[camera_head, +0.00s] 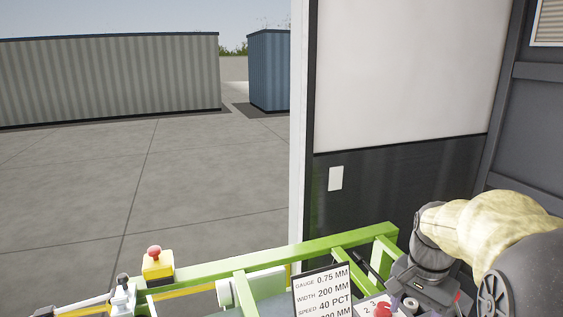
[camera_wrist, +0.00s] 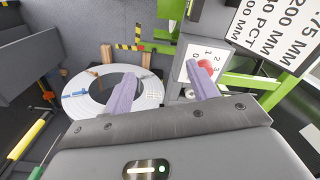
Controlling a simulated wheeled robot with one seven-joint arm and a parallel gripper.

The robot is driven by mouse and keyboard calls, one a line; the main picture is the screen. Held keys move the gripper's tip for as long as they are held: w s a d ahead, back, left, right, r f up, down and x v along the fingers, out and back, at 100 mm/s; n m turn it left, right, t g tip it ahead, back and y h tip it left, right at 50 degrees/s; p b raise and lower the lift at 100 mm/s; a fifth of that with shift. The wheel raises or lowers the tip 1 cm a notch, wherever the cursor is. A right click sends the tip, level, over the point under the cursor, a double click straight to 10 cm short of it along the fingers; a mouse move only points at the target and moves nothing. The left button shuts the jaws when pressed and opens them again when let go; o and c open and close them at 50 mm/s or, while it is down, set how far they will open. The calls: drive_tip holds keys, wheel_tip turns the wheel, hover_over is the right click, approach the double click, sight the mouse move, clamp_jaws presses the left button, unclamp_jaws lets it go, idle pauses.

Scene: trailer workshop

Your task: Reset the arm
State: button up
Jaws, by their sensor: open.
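My gripper (camera_wrist: 162,88) shows in the wrist view with its two purple-grey fingers apart and nothing between them. In the head view my arm comes in from the right, and the gripper's fingers are hidden there. Beyond the fingers in the wrist view are a white coil (camera_wrist: 90,100) and a numbered panel with a red knob (camera_wrist: 206,66). I cannot tell how far the fingers are from the panel. The red knob also shows at the bottom of the head view (camera_head: 383,310).
A green frame (camera_head: 300,246) crosses the lower head view, with a yellow box bearing a red button (camera_head: 157,262) on it. A sign with settings (camera_head: 322,290) stands in front. A dark and white wall (camera_head: 400,180) rises behind. Open concrete ground (camera_head: 190,180) lies at left.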

drive_tip(key=s+a+f+n+t+b, duration=0.1)
drive_tip(key=s+a+f+n, duration=0.2)
drive_tip(key=a+f+n, duration=0.2)
drive_tip(key=s+a+f+n+t+b, duration=0.1)
drive_tip(key=a+f+n, duration=0.3)
drive_tip(key=f, duration=0.4)
drive_tip(key=shift+s+a+f+n, duration=0.35)
drive_tip(key=shift+s+a, duration=0.25)
drive_tip(key=shift+s, duration=0.3)
drive_tip(key=shift+s+a+r, duration=0.1)
